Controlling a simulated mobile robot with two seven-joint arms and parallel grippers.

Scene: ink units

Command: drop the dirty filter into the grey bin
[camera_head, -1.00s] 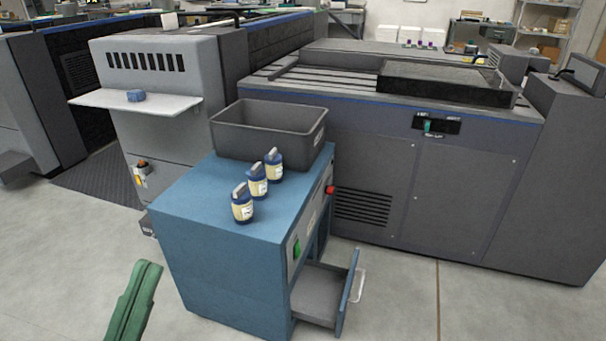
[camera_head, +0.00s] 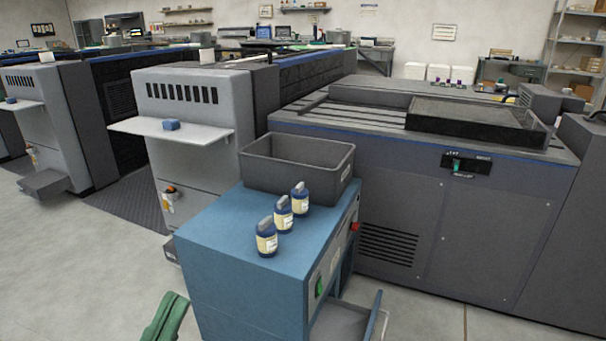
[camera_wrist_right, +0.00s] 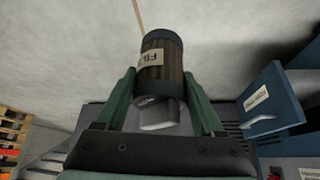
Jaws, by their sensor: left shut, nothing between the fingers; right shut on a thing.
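The dirty filter (camera_wrist_right: 161,65) is a brown pleated cylinder with dark end bands and a pale label, seen in the right wrist view. My right gripper (camera_wrist_right: 158,78) is shut on it, one green finger on each side. The filter is held in the air, with the floor behind it. The grey bin (camera_head: 288,176) is an open-topped dark box at the back of the blue cabinet's top; its visible inside looks empty. My left gripper (camera_head: 165,318) is shut and empty, low at the left in the head view, apart from the cabinet. My right gripper is outside the head view.
Three blue bottles with cream labels (camera_head: 266,240) stand in a row on the blue cabinet (camera_head: 215,240), in front of the bin. The cabinet's drawer (camera_head: 345,322) is pulled open. A large grey machine (camera_head: 480,220) stands behind. The floor at left (camera_head: 90,260) is clear.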

